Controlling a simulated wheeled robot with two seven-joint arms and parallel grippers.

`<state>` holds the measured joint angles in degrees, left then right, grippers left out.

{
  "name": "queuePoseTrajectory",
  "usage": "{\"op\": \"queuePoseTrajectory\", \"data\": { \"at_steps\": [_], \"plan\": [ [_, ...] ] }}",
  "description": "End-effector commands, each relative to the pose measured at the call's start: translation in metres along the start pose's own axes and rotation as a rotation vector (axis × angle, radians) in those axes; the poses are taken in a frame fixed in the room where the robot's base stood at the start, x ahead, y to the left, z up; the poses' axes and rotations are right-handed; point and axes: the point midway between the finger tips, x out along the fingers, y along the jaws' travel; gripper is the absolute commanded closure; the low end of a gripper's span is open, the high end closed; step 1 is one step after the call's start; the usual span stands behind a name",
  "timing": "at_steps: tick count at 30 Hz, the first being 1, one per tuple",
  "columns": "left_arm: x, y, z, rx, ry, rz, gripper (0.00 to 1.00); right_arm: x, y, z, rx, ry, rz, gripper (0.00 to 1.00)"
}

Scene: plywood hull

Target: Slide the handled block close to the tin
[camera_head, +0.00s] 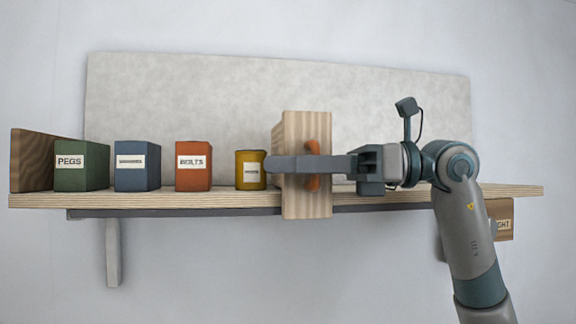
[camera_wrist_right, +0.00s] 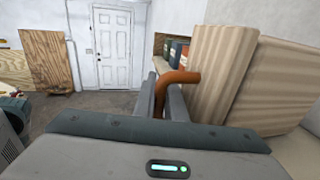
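The handled block (camera_head: 292,195) is a tall, pale wooden block with an orange handle (camera_head: 312,149) on its face. It stands upright at the shelf's front, and its lower end covers the shelf edge. The yellow tin (camera_head: 243,157) with a white label is just left of the block, a small gap apart in the head view. My right gripper (camera_head: 270,164) reaches in from the right, its fingers across the handle. In the right wrist view the handle (camera_wrist_right: 180,77) is between the two fingers, which look closed on it. My left gripper is out of view.
The plywood shelf (camera_head: 400,195) holds an orange BOLTS box (camera_head: 193,179), a blue box (camera_head: 137,177), a green PEGS box (camera_head: 80,178) and a brown end board (camera_head: 32,158) to the left. A labelled wooden piece (camera_head: 500,232) sits below the shelf's right end.

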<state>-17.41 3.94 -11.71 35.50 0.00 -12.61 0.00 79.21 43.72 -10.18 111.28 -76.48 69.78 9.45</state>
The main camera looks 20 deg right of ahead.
Motion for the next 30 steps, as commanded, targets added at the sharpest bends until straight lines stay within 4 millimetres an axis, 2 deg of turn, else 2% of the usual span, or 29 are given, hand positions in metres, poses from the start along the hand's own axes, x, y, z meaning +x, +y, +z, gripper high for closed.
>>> {"op": "queuePoseTrajectory", "data": {
  "at_steps": [2, 7, 17, 23, 30],
  "plan": [
    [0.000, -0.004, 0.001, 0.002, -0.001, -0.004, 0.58, -0.001, 0.000, 0.002, 0.000, -0.004, 0.000, 0.81],
    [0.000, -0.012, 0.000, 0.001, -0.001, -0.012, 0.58, 0.000, 0.000, 0.001, 0.000, -0.003, 0.000, 0.81],
    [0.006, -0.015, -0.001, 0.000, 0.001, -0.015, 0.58, -0.009, -0.001, -0.001, -0.001, -0.002, -0.002, 0.81],
    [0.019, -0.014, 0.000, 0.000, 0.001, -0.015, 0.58, -0.032, -0.001, -0.003, -0.001, -0.003, -0.003, 0.81],
    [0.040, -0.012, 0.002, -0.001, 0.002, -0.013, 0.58, -0.079, -0.001, -0.004, 0.000, -0.004, -0.004, 0.81]
  ]
}}
